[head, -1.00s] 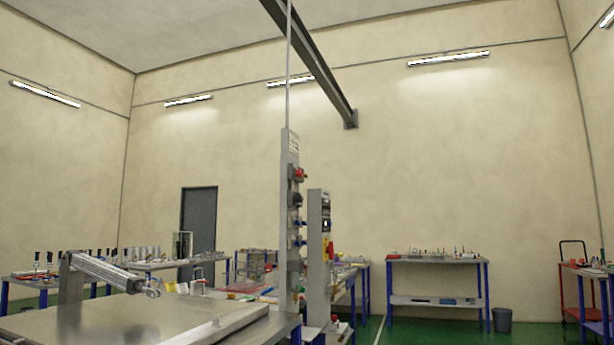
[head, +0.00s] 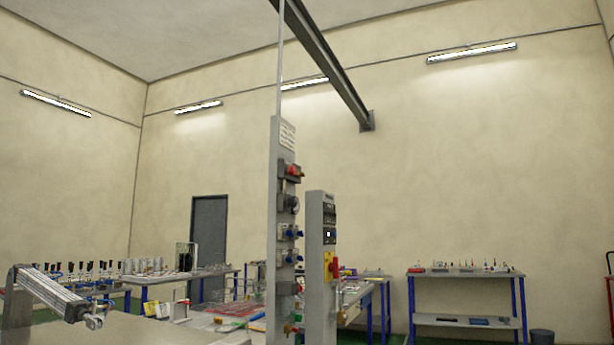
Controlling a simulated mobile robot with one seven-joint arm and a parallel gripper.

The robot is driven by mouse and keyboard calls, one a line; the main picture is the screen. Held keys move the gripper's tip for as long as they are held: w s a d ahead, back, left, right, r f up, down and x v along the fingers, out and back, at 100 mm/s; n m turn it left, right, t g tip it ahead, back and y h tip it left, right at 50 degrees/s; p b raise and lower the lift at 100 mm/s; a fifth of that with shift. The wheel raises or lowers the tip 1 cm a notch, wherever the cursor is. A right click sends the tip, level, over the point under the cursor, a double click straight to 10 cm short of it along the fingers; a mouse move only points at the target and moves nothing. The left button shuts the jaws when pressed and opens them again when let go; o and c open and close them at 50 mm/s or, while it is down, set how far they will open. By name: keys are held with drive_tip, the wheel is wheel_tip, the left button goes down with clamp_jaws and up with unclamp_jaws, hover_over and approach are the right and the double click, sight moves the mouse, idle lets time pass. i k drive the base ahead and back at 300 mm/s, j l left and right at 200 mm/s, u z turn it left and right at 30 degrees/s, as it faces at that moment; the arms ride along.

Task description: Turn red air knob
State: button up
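The red air knob (head: 294,171) sits on a dark block near the top of a tall grey panel post (head: 273,200), in the middle of the head view. A round dark gauge-like part and several blue-knobbed fittings (head: 291,232) are mounted below it. A small red part (head: 288,328) also shows near the bottom of the post. My gripper is not in view, and nothing touches the red knob.
A second grey post (head: 316,270) with a red and yellow switch (head: 332,265) stands just right. A metal table with a pneumatic cylinder (head: 55,291) is at front left. Workbenches (head: 465,274) line the back, and a bin (head: 542,337) stands at right.

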sight(293, 171)
drive_tip(key=i+l, duration=0.2)
drive_tip(key=i, duration=0.15)
drive_tip(key=i+l, duration=0.15)
drive_tip(key=i, duration=0.25)
drive_tip(key=i+l, duration=0.2)
drive_tip(key=i, duration=0.15)
